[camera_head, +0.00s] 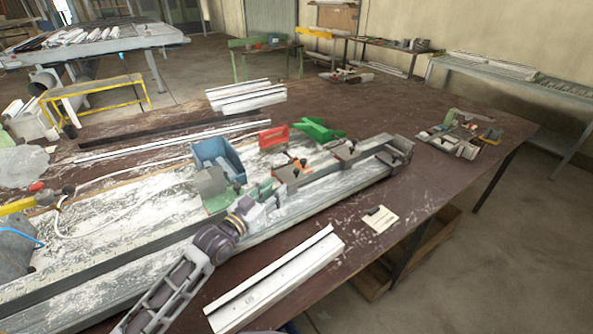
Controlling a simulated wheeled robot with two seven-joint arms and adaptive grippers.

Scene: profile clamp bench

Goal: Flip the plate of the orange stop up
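The orange stop (295,170) sits on the long metal rail of the bench, right of the blue bin. It is small here, and I cannot tell how its plate lies. My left arm reaches up from the bottom edge. My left gripper (276,202) is just in front of the rail, below and slightly left of the orange stop, and appears apart from it. Its fingers are too small to tell open from shut. A green stop (264,190) is close behind the gripper and partly hidden. My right gripper is not in view.
A blue bin (228,153), a red bin (273,137) and a green bin (318,130) stand behind the rail. A white profile (275,285) lies at the front. A paper card (381,218) lies to the right.

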